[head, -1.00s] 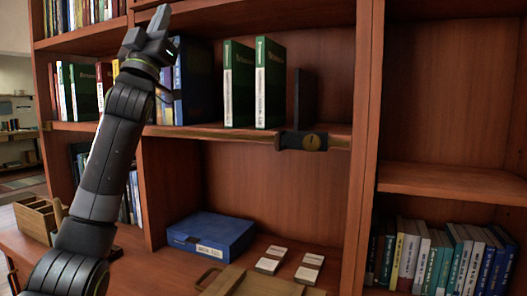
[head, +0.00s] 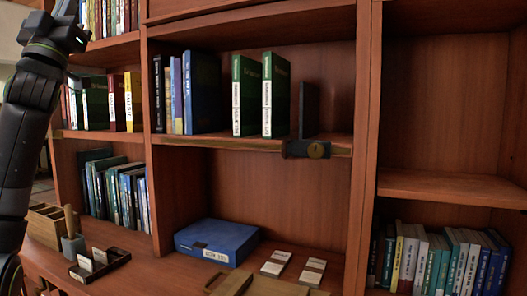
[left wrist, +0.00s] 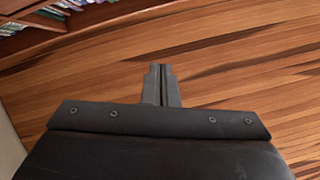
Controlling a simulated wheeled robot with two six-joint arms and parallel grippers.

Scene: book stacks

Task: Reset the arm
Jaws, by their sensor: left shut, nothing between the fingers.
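My left arm stands upright at the left edge of the head view, with the left gripper (head: 68,22) at its top, in front of the left bookcase. In the left wrist view the left gripper (left wrist: 161,85) has its two fingers together with nothing between them. Behind the fingers is a wooden plank surface (left wrist: 230,65), and nothing touches them. My right gripper is in neither view.
The bookcase shelf (head: 240,143) holds two green books (head: 275,95) and a dark bookend (head: 309,110). Below, a blue box (head: 217,241), white cards (head: 276,262) and a wooden tray (head: 245,285) lie on the counter. A card holder (head: 100,262) and wooden organiser (head: 47,222) stand at left.

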